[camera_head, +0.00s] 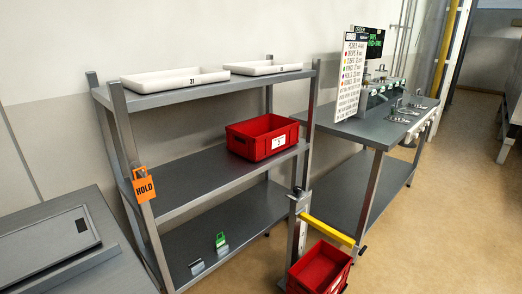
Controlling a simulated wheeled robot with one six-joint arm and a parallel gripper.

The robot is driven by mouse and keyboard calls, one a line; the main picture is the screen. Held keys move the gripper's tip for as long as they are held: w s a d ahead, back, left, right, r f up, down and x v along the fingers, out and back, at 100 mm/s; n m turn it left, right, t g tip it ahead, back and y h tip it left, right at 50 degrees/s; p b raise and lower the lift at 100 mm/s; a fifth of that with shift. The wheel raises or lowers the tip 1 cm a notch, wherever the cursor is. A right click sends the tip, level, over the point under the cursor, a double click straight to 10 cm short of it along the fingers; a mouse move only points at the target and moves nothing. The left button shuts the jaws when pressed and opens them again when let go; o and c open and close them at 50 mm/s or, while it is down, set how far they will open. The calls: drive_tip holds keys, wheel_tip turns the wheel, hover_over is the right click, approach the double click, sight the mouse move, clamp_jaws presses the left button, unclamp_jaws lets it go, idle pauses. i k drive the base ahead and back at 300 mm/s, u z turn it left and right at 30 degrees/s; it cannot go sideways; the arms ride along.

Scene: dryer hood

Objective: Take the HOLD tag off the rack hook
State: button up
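The orange HOLD tag (144,188) hangs at the front left post of the grey metal rack (190,205), about level with the middle shelf. Its dark lettering reads HOLD. The hook is a small grey piece at the tag's top, and its exact shape is too small to tell. My gripper is not in view.
White trays (175,80) stand on the top shelf, and a red bin (262,137) on the middle one. A green item (221,240) lies on the bottom shelf. A yellow bar (330,231) and a lower red bin (320,268) stand front right. A grey bench (80,250) is left.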

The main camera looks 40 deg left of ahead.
sight(145, 188)
drive_tip(key=u, duration=0.05)
drive_tip(key=i, duration=2.15)
drive_tip(key=u, duration=4.4)
